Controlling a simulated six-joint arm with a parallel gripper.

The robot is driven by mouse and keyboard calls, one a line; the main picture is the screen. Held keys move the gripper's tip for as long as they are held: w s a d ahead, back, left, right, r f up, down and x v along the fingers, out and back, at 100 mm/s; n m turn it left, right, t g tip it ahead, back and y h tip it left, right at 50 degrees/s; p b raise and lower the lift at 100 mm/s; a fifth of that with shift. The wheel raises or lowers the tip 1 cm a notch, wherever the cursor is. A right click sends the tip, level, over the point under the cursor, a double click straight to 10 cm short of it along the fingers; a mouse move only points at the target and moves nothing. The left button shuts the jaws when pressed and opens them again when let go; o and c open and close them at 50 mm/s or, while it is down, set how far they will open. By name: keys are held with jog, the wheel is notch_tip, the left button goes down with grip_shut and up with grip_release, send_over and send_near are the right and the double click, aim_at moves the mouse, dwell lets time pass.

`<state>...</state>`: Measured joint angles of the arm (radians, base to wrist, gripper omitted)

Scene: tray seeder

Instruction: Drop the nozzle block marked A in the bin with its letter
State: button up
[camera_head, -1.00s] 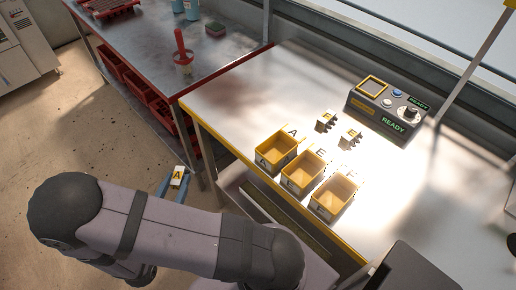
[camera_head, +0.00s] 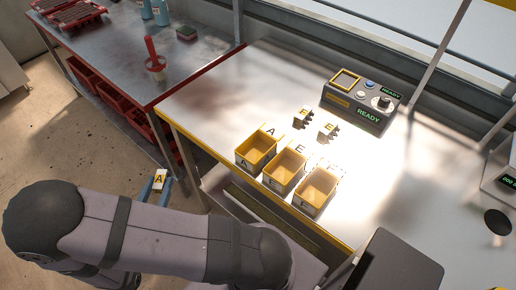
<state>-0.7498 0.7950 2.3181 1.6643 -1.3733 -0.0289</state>
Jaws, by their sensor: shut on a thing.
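The nozzle block marked A (camera_head: 159,181) is a small white block with a black A on a yellow patch. My gripper (camera_head: 157,183) has blue fingers and is shut on this block, off the table's left front edge, over the floor. The bin marked A (camera_head: 241,161) is the leftmost of three yellow open bins along the table's front edge, and a letter A is also printed behind it. I see no block in it. The block is left of the bin and apart from it. My arm hides part of the gripper.
The E bin (camera_head: 273,181) and another bin (camera_head: 305,203), its letter hard to read, stand right of the A bin. Two lettered white blocks (camera_head: 303,117) (camera_head: 328,132) stand behind them. A control box (camera_head: 357,103) reading READY is at the back.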

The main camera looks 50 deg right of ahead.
jog(key=s+d+r+m+g+h+p, duration=0.1)
jog(key=s+d+r+m+g+p, duration=0.15)
jog(key=d+r+p, duration=0.55)
jog(key=s+d+r+m+g+h+p, duration=0.2)
jog(key=d+r+g+p, duration=0.1)
jog(key=d+r+p, duration=0.5)
jog(key=s+d+r+m+g+p, duration=0.4)
jog(key=s+d+g+p, duration=0.2)
jog(key=s+p, duration=0.4)
jog(key=shift+d+r+p, duration=0.3)
jog(key=shift+p, duration=0.2)
jog(key=shift+s+f+m, duration=0.1)
jog(key=shift+f+m, duration=0.05)
jog(key=shift+m, duration=0.1)
notch_tip(320, 180, down, 6)
jog(key=b, duration=0.5)
jog(key=shift+r, duration=0.2)
